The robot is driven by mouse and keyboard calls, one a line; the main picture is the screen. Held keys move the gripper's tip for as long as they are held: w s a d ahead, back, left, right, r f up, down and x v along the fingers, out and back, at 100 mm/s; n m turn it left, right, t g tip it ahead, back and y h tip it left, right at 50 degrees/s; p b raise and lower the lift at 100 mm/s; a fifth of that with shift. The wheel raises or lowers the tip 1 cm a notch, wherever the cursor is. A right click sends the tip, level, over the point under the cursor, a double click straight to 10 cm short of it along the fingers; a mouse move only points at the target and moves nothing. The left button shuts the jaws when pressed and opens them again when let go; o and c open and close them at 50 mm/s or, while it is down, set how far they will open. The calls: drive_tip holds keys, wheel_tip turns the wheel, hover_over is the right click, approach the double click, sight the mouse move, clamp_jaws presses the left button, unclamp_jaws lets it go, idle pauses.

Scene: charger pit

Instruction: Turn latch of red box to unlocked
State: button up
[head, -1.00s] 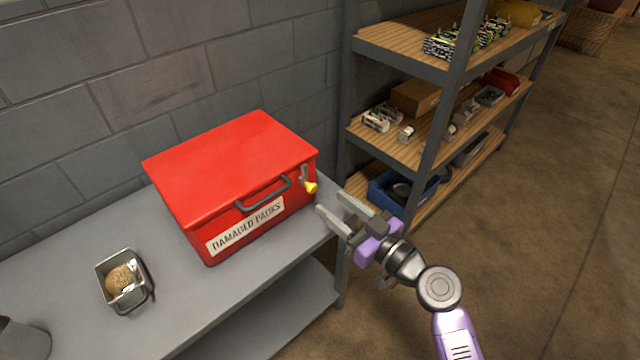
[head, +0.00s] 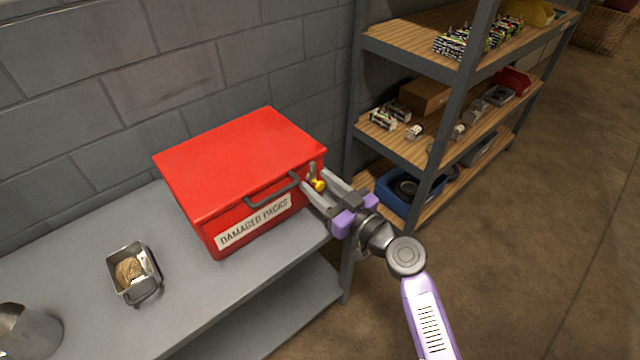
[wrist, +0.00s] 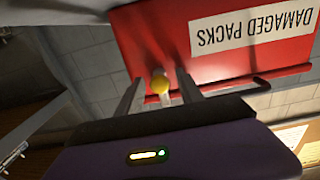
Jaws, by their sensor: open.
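The red box (head: 235,165) labelled "DAMAGED PACKS" stands closed on the grey bench, with a dark handle (head: 270,190) on its front. Its latch, with a yellow knob (head: 319,185), is at the right end of the front. My gripper (head: 314,183) is open at the latch, its fingers reaching toward the box on either side of the knob. In the wrist view the yellow knob (wrist: 160,83) sits between the two open fingers, and the red box (wrist: 150,45) is behind it. I cannot tell whether either finger touches the knob.
The grey bench (head: 190,290) also holds a small metal tin (head: 133,275) with brown contents and a metal container (head: 28,330) at the left. A shelf rack (head: 425,150) with several items stands close to the right of my gripper. The floor in front is clear.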

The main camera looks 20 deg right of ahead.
clamp_jaws()
drive_tip(key=shift+m, duration=0.3)
drive_tip(key=m+b, duration=0.1)
drive_tip(key=m, duration=0.2)
drive_tip(key=shift+d+m, duration=0.1)
drive_tip(key=shift+m, duration=0.2)
drive_tip(key=m, duration=0.4)
drive_tip(key=shift+m, duration=0.3)
drive_tip(key=m, duration=0.4)
drive_tip(key=shift+f+p, duration=0.1)
drive_tip(key=shift+p, duration=0.2)
drive_tip(key=m+p, duration=0.1)
drive_tip(key=m, duration=0.4)
drive_tip(key=shift+d, duration=0.1)
drive_tip(key=shift+f, duration=0.1)
